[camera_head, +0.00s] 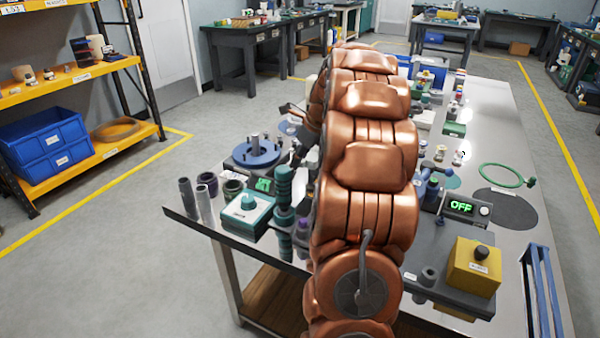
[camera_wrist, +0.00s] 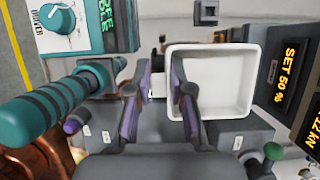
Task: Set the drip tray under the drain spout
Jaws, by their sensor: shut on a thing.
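In the wrist view, a white square tray (camera_wrist: 212,84) with raised walls, apparently the drip tray, shows its open inside to the camera. My gripper (camera_wrist: 156,86) has its purple-padded fingers on either side of a small pale tab at the tray's left side, and is shut on it. The tray's body extends to the right of the fingers. In the head view my copper arm blocks the middle of the bench, and I cannot make out the tray or fingertips there. I cannot surely pick out the drain spout in either view.
A teal-and-black ribbed cylinder (camera_wrist: 50,107) and a teal dial box (camera_wrist: 75,25) are close on the left in the wrist view. A black display (camera_wrist: 288,70) is at right. The bench holds a yellow block (camera_head: 474,266), a blue disc fixture (camera_head: 256,154) and a green ring (camera_head: 501,176).

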